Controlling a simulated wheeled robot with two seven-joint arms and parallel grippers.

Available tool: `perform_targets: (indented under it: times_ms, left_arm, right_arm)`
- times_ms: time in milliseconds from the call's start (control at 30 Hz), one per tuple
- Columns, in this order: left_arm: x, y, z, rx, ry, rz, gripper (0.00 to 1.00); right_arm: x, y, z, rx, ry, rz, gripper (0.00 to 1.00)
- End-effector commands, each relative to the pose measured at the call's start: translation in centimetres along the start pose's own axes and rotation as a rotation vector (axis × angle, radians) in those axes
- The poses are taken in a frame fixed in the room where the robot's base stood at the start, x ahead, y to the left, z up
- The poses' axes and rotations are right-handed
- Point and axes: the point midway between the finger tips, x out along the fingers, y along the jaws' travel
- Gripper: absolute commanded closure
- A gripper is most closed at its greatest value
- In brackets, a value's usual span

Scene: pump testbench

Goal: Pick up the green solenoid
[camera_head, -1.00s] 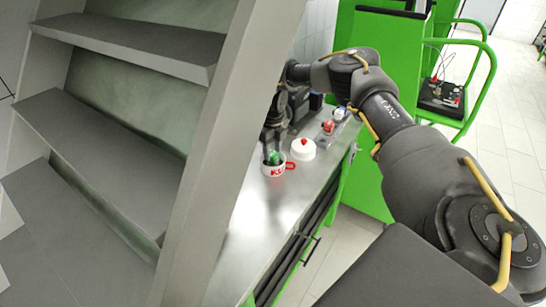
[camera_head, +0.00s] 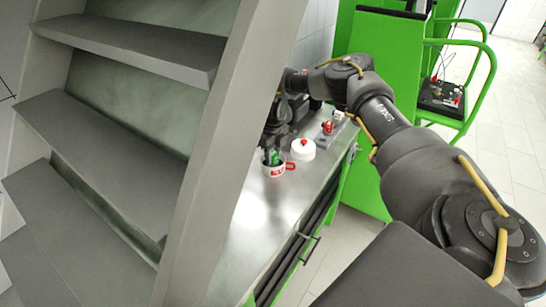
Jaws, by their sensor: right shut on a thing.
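The green solenoid (camera_head: 274,157) shows as a small green piece at the mouth of a white mug (camera_head: 274,171) with red lettering and a red handle. The mug stands on the metal counter. My right gripper (camera_head: 270,154) comes down over the mug from behind and is shut on the green solenoid. The solenoid's lower part is hidden by the mug, so I cannot tell how far it sits inside. My left gripper is not in view.
A white round container with a red knob (camera_head: 303,149) stands right of the mug. A small fixture with a red part (camera_head: 328,128) is behind it. A grey shelf (camera_head: 215,150) blocks the left side. The counter front (camera_head: 245,225) is clear.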

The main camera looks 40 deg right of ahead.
Motion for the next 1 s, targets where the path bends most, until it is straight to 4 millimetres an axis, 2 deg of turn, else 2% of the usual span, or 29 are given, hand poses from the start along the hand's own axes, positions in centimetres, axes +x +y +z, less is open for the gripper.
perform_targets:
  times_ms: [167, 267, 433, 533, 700, 800, 1000]
  left_arm:
    - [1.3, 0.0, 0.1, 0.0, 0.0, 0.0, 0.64]
    - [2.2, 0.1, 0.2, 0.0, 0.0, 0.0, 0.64]
    - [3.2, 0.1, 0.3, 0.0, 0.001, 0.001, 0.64]
    - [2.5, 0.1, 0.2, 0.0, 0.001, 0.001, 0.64]
    - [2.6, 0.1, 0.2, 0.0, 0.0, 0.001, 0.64]
    - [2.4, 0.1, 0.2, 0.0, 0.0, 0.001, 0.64]
    - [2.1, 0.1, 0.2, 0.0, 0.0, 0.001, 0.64]
  right_arm:
    - [-1.3, 0.0, 0.1, -0.001, -0.005, 0.0, 0.86]
    - [-3.0, -0.1, -0.1, -0.001, -0.007, 0.001, 0.86]
    - [-6.6, -1.1, -3.1, -0.002, -0.008, 0.001, 0.86]
    - [-9.6, -1.6, -5.0, -0.003, -0.008, -0.002, 0.86]
    - [-11.1, -2.8, -9.1, -0.001, -0.005, 0.001, 0.86]
    - [-11.9, -3.4, -10.8, -0.001, -0.005, 0.0, 0.86]
    - [-12.7, -4.0, -12.8, -0.001, -0.003, 0.0, 0.86]
